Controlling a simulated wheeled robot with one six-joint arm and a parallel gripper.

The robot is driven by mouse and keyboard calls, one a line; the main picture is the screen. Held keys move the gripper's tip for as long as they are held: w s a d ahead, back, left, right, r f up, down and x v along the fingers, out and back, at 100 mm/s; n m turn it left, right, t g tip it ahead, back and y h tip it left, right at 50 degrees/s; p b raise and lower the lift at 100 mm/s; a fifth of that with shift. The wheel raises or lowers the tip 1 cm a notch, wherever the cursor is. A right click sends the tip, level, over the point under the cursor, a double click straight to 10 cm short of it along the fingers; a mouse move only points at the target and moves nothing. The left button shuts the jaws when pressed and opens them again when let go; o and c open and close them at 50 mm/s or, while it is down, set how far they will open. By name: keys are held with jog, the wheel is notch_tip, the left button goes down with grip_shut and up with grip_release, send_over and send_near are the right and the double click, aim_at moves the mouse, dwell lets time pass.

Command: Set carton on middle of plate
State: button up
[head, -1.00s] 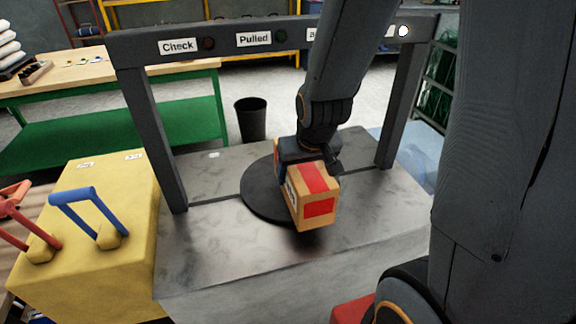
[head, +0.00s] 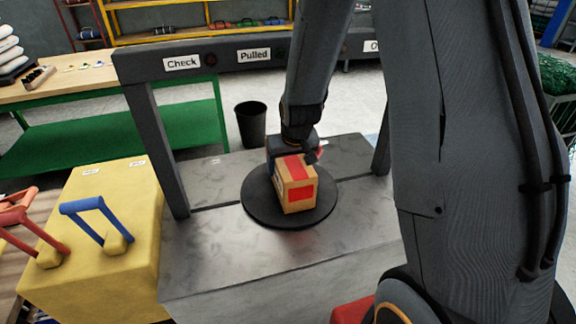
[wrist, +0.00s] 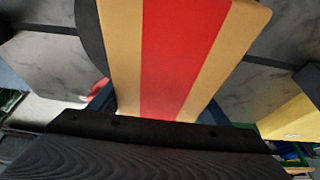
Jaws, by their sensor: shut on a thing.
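The carton (head: 295,186) is a small brown box with a red stripe over its top and a red label on its front. My gripper (head: 292,158) is shut on its far end. The carton is over the middle of the round black plate (head: 262,211); I cannot tell whether it touches the plate. In the wrist view, the carton (wrist: 178,50) fills the upper middle with its red stripe, and the plate's dark edge (wrist: 88,28) shows at its left. My gripper hides the far side of the carton.
The plate lies on a grey metal bench (head: 225,258). A dark frame (head: 167,148) with labels "Check" and "Pulled" stands over it. A yellow block (head: 100,205) with blue and red handles is at left. A black bin (head: 251,125) stands behind.

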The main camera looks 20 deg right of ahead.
aim_at(291, 158)
jog(key=shift+f, duration=0.25)
jog(key=shift+f, duration=0.1)
jog(key=o, duration=1.5)
jog(key=shift+s+r, duration=0.1)
jog(key=shift+r, duration=0.35)
jog(key=b+v, duration=0.2)
jog(key=v, duration=0.8)
jog(key=shift+s+r, duration=0.25)
jog(key=shift+r, duration=0.1)
jog(key=shift+s, duration=0.4)
jog(key=s+f+g, duration=0.1)
jog(key=s, duration=0.4)
jog(key=s+f+g, duration=0.1)
jog(key=s, duration=0.4)
jog(key=s+f+g, duration=0.1)
jog(key=s+f, duration=0.1)
jog(key=s, duration=0.4)
